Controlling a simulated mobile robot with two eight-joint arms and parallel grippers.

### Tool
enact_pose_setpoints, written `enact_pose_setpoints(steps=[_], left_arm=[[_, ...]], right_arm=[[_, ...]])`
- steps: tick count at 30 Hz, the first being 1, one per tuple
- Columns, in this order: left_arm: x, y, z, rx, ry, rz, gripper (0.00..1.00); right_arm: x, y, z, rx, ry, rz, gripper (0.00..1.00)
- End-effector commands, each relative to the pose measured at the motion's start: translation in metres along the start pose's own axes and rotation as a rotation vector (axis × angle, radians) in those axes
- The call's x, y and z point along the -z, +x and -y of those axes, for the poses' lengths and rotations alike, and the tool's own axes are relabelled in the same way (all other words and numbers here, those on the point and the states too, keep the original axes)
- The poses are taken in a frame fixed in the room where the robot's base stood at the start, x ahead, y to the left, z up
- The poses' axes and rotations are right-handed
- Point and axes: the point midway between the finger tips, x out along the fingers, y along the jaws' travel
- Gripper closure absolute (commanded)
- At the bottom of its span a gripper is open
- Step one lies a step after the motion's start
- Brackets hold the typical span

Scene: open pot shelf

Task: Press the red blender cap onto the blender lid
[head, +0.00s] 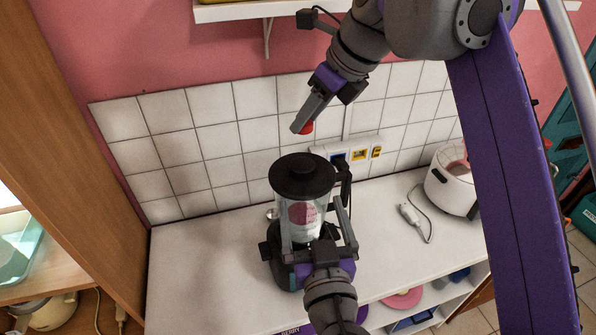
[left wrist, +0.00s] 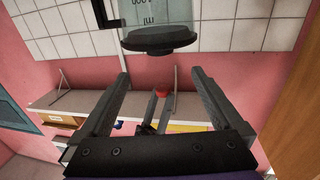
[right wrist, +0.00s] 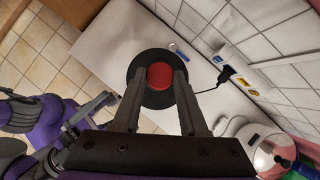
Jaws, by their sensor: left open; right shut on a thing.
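The blender stands on the counter, with a clear jar (head: 303,218) and a round black lid (head: 301,178) on top. My right gripper (head: 303,127) is shut on the red blender cap (head: 307,129) and holds it above the lid, apart from it. In the right wrist view the cap (right wrist: 160,75) sits between the fingertips, with the black lid (right wrist: 137,85) behind it, partly hidden. My left gripper (head: 312,205) is open, its fingers in front of or beside the jar; contact cannot be told. The lid (left wrist: 158,40) and cap (left wrist: 162,94) also show in the left wrist view.
A white appliance (head: 452,188) stands at the right end of the counter, with a grey plug and cable (head: 410,215) nearby. Wall sockets (head: 358,154) are behind the blender. A shelf (head: 235,12) hangs above. The left part of the counter (head: 200,270) is clear.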

Motion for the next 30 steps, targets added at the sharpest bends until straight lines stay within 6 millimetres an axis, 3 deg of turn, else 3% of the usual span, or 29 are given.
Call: enact_pose_setpoints(steps=[10, 24, 30], left_arm=[[0.000, 0.014, 0.001, 0.004, 0.001, 0.000, 0.00], [0.000, 0.098, 0.001, 0.003, 0.001, 0.000, 0.00], [0.000, 0.116, 0.001, 0.002, 0.000, 0.000, 0.00]], right_arm=[[0.000, 0.000, 0.000, 0.000, 0.000, 0.000, 1.00], [0.000, 0.000, 0.000, 0.000, 0.000, 0.000, 1.00], [0.000, 0.000, 0.000, 0.000, 0.000, 0.000, 1.00]])
